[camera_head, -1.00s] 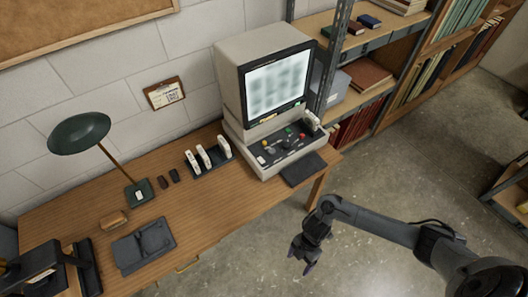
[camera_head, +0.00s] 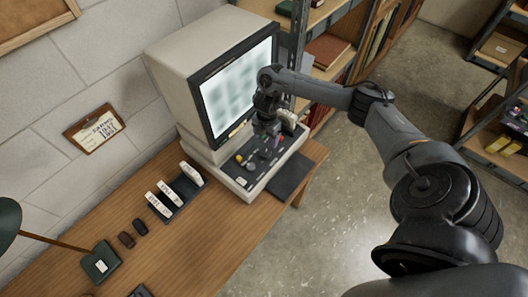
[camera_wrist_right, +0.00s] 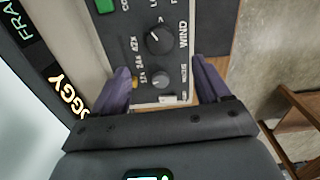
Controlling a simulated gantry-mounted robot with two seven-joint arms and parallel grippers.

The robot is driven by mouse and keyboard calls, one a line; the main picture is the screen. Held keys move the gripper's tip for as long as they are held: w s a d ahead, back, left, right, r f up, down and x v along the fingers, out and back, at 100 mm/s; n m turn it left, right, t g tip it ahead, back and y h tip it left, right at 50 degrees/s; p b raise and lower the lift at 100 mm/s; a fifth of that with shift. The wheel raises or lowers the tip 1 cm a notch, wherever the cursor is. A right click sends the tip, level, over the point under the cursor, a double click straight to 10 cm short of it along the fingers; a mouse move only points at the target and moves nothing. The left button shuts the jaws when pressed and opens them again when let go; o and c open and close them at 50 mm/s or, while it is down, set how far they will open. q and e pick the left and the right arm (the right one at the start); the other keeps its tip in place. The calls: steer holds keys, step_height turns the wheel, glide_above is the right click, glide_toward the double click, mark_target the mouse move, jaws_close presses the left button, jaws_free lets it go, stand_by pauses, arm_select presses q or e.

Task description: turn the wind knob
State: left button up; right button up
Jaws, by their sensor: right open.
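The wind knob (camera_wrist_right: 159,38) is a round black knob on a dark control panel, with the word WIND printed beside it in the right wrist view. The panel (camera_head: 243,168) is the front of a beige microfilm reader (camera_head: 185,60) on the desk. My right gripper (camera_wrist_right: 159,66) is open over the panel, its purple fingers to either side of the smaller knob; contact cannot be told. In the head view my right gripper (camera_head: 271,146) hides part of the panel, including the wind knob. My left gripper is out of view.
White film boxes stand in a black rack (camera_head: 177,205) left of the reader. A dark pad (camera_head: 290,176) lies at its right. The bright screen (camera_head: 235,85) rises close behind my right gripper. Metal shelving (camera_head: 335,50) stands behind; open floor lies right.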

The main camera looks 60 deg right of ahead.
mark_target(266, 153)
step_height(266, 153, down, 8)
steer(key=b, duration=0.4)
steer(key=shift+a, duration=0.1)
steer(key=shift+f+b, duration=0.5)
steer(key=shift+f, duration=0.65)
steer(key=shift+c, duration=0.2)
steer(key=c, duration=1)
